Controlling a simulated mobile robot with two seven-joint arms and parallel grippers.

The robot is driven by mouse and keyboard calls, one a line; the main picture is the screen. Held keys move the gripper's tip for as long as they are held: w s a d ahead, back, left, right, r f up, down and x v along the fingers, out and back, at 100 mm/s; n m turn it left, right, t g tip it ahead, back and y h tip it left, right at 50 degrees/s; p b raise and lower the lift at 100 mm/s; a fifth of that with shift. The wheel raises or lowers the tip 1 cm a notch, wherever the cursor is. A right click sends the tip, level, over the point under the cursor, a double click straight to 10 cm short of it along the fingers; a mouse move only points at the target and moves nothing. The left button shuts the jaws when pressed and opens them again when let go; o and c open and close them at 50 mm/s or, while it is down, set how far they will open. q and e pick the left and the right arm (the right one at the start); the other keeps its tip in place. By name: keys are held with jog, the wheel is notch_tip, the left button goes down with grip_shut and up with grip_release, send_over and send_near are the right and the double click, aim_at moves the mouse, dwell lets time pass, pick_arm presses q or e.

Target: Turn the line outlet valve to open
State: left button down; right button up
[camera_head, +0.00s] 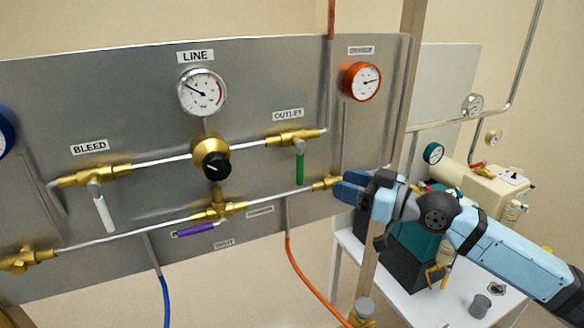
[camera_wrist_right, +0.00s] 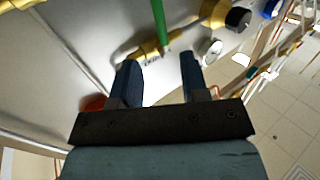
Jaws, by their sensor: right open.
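The outlet valve (camera_head: 294,138) is a brass fitting on the grey panel, beside the OUTLET label (camera_head: 288,114). Its green handle (camera_head: 300,168) hangs straight down, across the pipe. My right gripper (camera_head: 341,187) is to the right of the handle and slightly lower, open and apart from it. In the right wrist view the green handle (camera_wrist_right: 159,22) and brass valve body (camera_wrist_right: 148,50) are beyond the open fingers (camera_wrist_right: 160,75), with nothing between the fingertips. My left gripper is in neither view.
The LINE gauge (camera_head: 202,92) and black-knobbed regulator (camera_head: 212,163) are left of the valve. A white handle (camera_head: 104,213) and a purple handle (camera_head: 195,230) are on neighbouring valves. An orange gauge (camera_head: 361,82) is upper right. A tan post (camera_head: 386,190) stands by my right gripper.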

aim_at(298, 169)
jog(key=p+x, duration=0.2)
jog(key=x, duration=0.9)
jog(key=shift+a+r+p, duration=0.1)
jog(key=shift+a+p, duration=0.1)
jog(key=shift+p, duration=0.15)
jog(key=shift+x, duration=0.8)
jog(key=shift+d, duration=0.1)
jog(key=shift+c, duration=0.4)
grip_shut()
